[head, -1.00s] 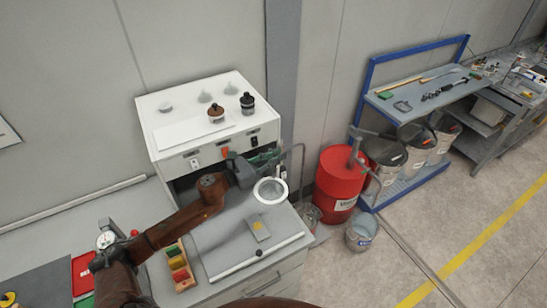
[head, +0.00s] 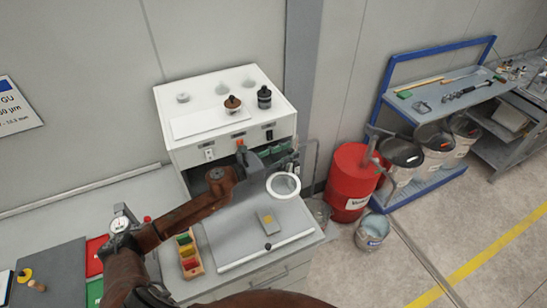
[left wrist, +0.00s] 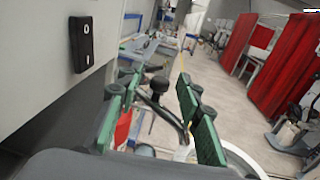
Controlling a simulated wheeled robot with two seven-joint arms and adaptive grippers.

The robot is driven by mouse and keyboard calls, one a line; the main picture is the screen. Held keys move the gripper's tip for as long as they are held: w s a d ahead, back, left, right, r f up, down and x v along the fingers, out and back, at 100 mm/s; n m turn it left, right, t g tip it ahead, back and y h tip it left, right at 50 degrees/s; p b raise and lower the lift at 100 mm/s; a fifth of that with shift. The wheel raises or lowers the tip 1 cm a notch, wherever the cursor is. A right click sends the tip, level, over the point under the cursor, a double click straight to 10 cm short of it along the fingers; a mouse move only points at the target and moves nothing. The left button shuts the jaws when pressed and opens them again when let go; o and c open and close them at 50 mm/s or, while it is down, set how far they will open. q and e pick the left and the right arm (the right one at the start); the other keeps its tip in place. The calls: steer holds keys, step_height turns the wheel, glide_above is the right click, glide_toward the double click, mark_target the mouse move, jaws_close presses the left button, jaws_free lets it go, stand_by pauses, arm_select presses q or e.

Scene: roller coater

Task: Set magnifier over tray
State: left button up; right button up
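The magnifier (head: 283,185) is a white ring with a clear lens, hanging over the right back part of the bench top. Its ring also shows at the lower right of the left wrist view (left wrist: 243,160). My left gripper (head: 276,158) is just behind and left of the ring. In the left wrist view its green fingers (left wrist: 158,104) are apart, with a dark knob and thin arm (left wrist: 157,88) in the gap; contact cannot be told. A small wooden tray (head: 190,256) with coloured pieces sits at the bench's left. My right gripper is not in view.
A white cabinet (head: 220,98) with bottles on top stands behind the bench. A small grey panel (head: 267,221) and a white rod (head: 266,250) lie on the bench. A red drum (head: 352,183) and a bucket (head: 372,232) stand to its right.

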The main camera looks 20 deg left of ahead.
arm_select(q)
steer(key=v, duration=1)
steer(key=shift+s, duration=0.2)
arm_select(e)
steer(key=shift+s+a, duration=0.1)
arm_select(q)
steer(key=shift+a+r, duration=0.1)
steer(key=shift+a, duration=0.05)
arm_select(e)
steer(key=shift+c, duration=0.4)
